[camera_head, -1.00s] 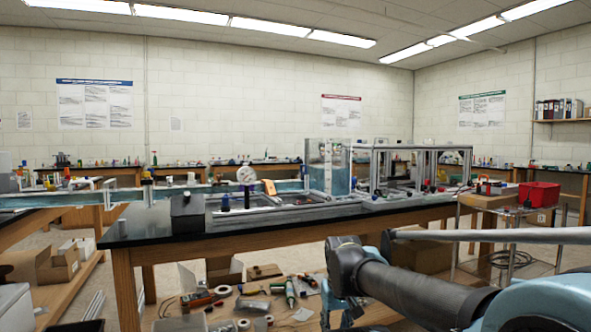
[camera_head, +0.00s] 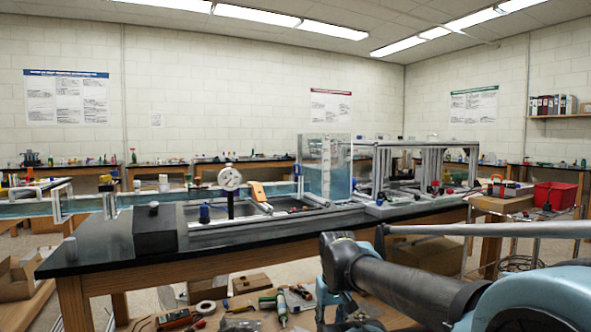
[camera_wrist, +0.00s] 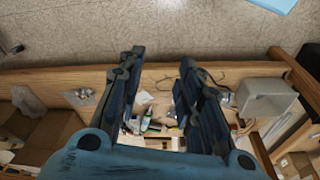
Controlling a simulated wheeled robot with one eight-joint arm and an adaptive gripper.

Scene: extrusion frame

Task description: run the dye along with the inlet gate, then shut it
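A long clear-walled channel with bluish water (camera_head: 95,203) runs along the bench at the left. A clear tank (camera_head: 340,172) with water in it stands near the bench's middle. Thin uprights and coloured knobs stand along the channel, but I cannot tell which part is the inlet gate. No dye streak can be made out. My gripper (camera_wrist: 160,62) shows in the wrist view, its two fingers apart and nothing between them. It points down over clutter and a wooden edge, away from the channel. In the head view my arm crosses the lower right and my fingers are not clear.
The dark bench top (camera_head: 110,255) carries a black box (camera_head: 155,232), a round white dial (camera_head: 229,179) and an aluminium extrusion frame (camera_head: 420,147). A cart with a red bin (camera_head: 555,196) stands at the right. Tools and tape clutter the space below the bench.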

